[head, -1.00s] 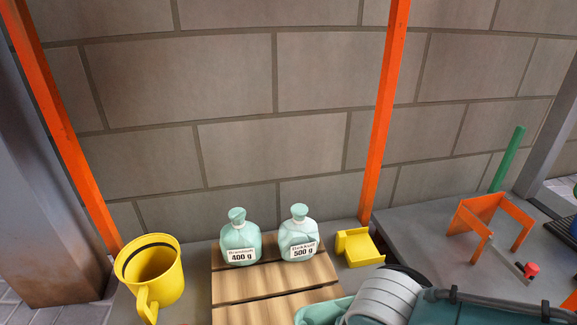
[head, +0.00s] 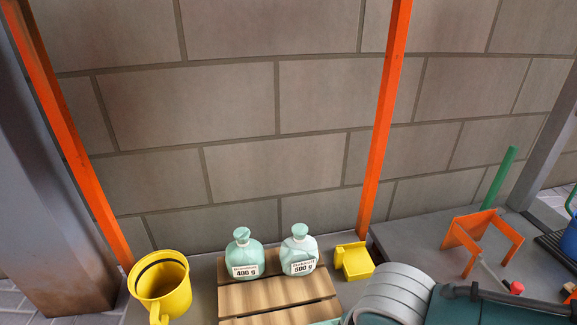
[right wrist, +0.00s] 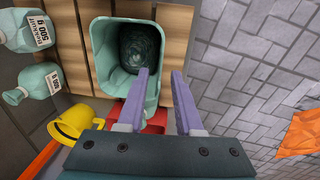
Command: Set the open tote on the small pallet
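The open tote (right wrist: 128,92) is pale green with a dark inside. In the right wrist view it lies over the wooden slats of the small pallet (right wrist: 172,62); I cannot tell for sure whether it rests on them. The pallet also shows in the head view (head: 270,296), where only a sliver of pale green shows at the bottom edge. My right gripper (right wrist: 160,73) is open, its purple fingers apart and overlapping the tote's near right corner, one over the opening and one outside. Contact is unclear. My left gripper is out of view.
Two pale green bottles, labelled 400 g (head: 245,257) and 500 g (head: 299,252), stand on the pallet's back. A yellow jug (head: 160,287) is left of it and a yellow piece (head: 353,262) right. An orange bracket (head: 480,240) stands farther right. A red thing (right wrist: 155,120) lies below the gripper.

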